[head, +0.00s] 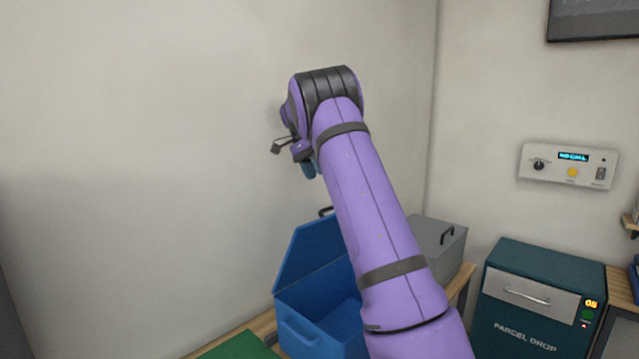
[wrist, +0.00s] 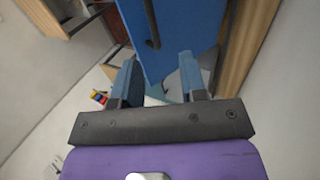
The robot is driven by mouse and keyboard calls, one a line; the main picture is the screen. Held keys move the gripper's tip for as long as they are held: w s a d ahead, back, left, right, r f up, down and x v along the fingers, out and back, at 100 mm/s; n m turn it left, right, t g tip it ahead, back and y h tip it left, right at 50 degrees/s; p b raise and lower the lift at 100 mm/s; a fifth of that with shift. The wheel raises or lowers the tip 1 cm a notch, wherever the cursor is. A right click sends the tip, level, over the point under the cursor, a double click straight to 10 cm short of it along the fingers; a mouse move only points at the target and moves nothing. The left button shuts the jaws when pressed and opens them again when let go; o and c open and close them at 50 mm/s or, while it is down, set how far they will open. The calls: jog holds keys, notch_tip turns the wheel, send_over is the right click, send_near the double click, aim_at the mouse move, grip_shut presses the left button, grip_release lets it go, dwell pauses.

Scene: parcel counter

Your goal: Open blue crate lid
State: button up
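The blue crate (head: 312,338) stands on the wooden counter, partly hidden behind my arm. Its lid (head: 312,243) is raised and stands steeply up at the back, so the inside shows. A dark handle (head: 326,211) sits at the lid's top edge. My gripper (head: 309,170) is above the lid, apart from it in the head view. In the wrist view my gripper (wrist: 159,62) has its two fingers spread, with nothing held between them. The lid (wrist: 185,25) and its handle (wrist: 152,25) show beyond the fingertips.
A grey lidded box (head: 441,240) stands on the counter right of the blue crate. A teal parcel drop cabinet (head: 530,318) is further right. A green surface (head: 240,347) lies at the front left. A control panel (head: 568,166) hangs on the wall. The wall is close behind the crate.

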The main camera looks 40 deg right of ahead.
jog(key=shift+w+r, duration=0.15)
jog(key=shift+r, duration=0.15)
jog(key=shift+d, duration=0.1)
jog(key=c, duration=0.5)
jog(key=shift+s+d, duration=0.2)
jog(key=shift+s, duration=0.25)
grip_shut()
jog(key=s+a+n+t+h, duration=0.1)
jog(key=s+a+t+h, duration=0.3)
jog(key=s+t, duration=0.85)
jog(key=shift+g, duration=0.55)
jog(key=x, duration=0.3)
jog(key=s+x, duration=0.1)
jog(key=x, duration=0.6)
jog(key=shift+s+f, duration=0.1)
jog(key=shift+f, duration=0.35)
